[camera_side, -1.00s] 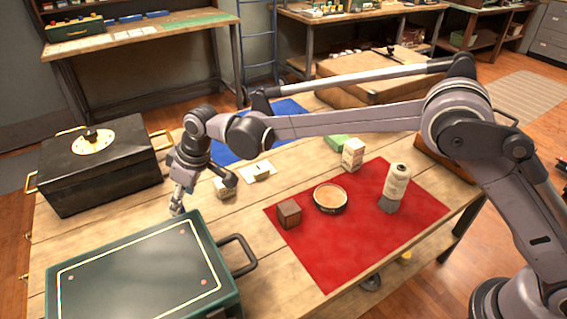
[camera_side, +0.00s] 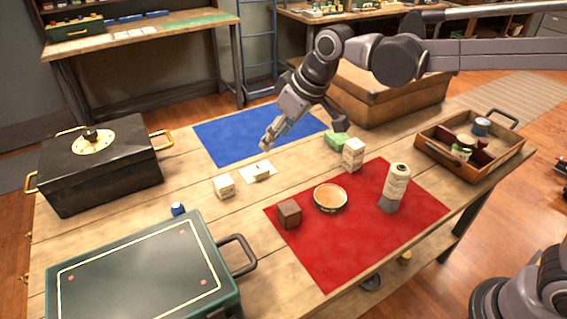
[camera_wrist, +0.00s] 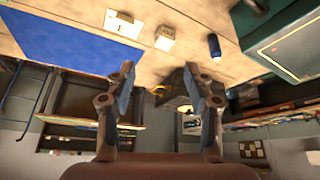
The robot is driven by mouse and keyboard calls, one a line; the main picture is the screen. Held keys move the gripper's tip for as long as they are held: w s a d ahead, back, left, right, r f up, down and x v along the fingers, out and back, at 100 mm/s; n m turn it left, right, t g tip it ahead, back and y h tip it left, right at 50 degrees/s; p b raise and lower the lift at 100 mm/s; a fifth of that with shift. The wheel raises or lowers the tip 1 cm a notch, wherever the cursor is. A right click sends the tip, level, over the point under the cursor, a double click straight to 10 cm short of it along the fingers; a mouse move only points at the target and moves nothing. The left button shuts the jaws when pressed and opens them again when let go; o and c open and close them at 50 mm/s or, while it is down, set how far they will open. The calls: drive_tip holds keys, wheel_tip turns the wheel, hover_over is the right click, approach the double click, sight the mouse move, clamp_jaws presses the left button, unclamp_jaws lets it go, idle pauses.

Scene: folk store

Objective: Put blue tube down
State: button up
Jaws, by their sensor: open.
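The blue tube (camera_side: 177,209) is on the wooden table beside the green case, whose edge hides part of it. The wrist view shows the blue tube (camera_wrist: 214,46) as a short dark cylinder, apart from my gripper. My gripper (camera_side: 270,142) is raised over the table near the blue mat's front edge, well to the right of the tube. In the wrist view my gripper (camera_wrist: 159,70) has its two fingers spread with nothing between them.
The green case (camera_side: 140,275) fills the front left, with a black box (camera_side: 100,175) behind it. Small white boxes (camera_side: 224,187), a blue mat (camera_side: 225,140) and a red mat (camera_side: 330,255) with items lie rightward. A wooden tray (camera_side: 480,170) stands right.

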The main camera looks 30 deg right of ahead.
drive_tip(key=s+d+f+m+t+h, duration=0.1)
drive_tip(key=s+d+f+m, duration=0.1)
drive_tip(key=s+d, duration=0.7)
drive_tip(key=s+d+f+m+t+h, duration=0.1)
drive_tip(key=s+d+f+m, duration=0.2)
drive_tip(key=s+d, duration=0.7)
drive_tip(key=shift+s, duration=0.35)
